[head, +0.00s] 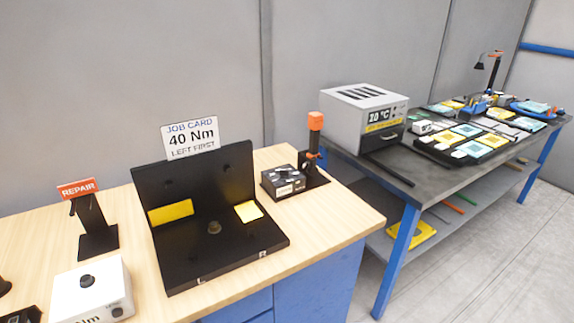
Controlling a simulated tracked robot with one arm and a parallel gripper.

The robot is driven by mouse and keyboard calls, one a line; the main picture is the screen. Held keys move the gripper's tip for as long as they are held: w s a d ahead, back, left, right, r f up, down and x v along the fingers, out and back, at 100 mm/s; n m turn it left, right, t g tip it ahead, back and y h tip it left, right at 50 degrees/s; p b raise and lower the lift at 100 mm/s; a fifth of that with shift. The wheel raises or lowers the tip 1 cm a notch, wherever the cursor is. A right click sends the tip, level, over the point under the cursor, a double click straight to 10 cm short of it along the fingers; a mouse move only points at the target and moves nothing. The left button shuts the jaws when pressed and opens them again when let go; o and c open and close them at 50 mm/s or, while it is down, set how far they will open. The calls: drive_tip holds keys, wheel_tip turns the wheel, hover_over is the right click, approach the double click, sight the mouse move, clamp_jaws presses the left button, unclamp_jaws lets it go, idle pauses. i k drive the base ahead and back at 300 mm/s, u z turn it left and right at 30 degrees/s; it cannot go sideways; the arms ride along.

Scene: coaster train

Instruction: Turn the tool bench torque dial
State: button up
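A white box (68,296) stands at the lower left of the wooden bench, cut off by the bottom edge of the view. A black round knob (87,281) sits on its top, and a smaller dark knob (117,312) is on its front. Lettering ending in "Nm" shows partly on the front; the number is cut off. A job card (191,138) reading "40 Nm, left first" stands behind a black L-shaped fixture (205,195). My gripper is not in view.
A red "REPAIR" sign (78,188) stands on a black holder left of the fixture. A black box (283,182) and an orange-topped tool in a stand (315,123) are at the bench's right end. A grey table (450,180) with an oven-like unit (364,117) stands farther right.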

sight(282, 173)
drive_tip(key=u, duration=0.05)
drive_tip(key=k, duration=0.45)
drive_tip(key=z, duration=0.6)
drive_tip(key=i, duration=2.75)
drive_tip(key=u, duration=0.85)
drive_tip(key=i, duration=0.3)
drive_tip(key=u, duration=0.3)
